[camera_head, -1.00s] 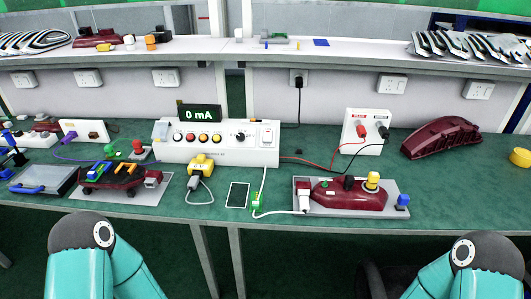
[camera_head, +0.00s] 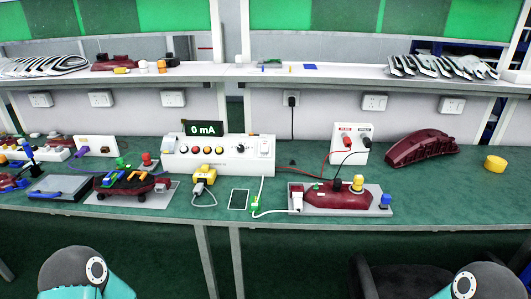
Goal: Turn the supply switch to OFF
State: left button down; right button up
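The white supply box (camera_head: 210,158) stands on the green bench left of centre. Its front has several coloured buttons, a black knob (camera_head: 241,149) and a white switch (camera_head: 265,147) at the right end. A black display (camera_head: 203,129) above it reads 0 mA. The switch is too small to tell its position. Only upper parts of my two arms show at the bottom left and bottom right. Neither gripper is in view.
A red lamp in a grey fixture (camera_head: 301,206) lies right of centre, a phone-like device (camera_head: 239,199) and a yellow connector (camera_head: 206,174) before the box. Cables cross the bench. A white terminal box (camera_head: 351,144) and a red lamp cover (camera_head: 421,148) stand at right.

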aim_at(264, 145)
jog(key=u, duration=0.65)
jog(key=i, duration=0.2)
jog(key=z, duration=2.5)
jog(key=k, duration=1.3)
jog(key=u, duration=0.8)
jog(key=i, duration=0.5)
jog(key=u, duration=0.45)
jog(key=i, duration=1.25)
jog(key=z, duration=0.45)
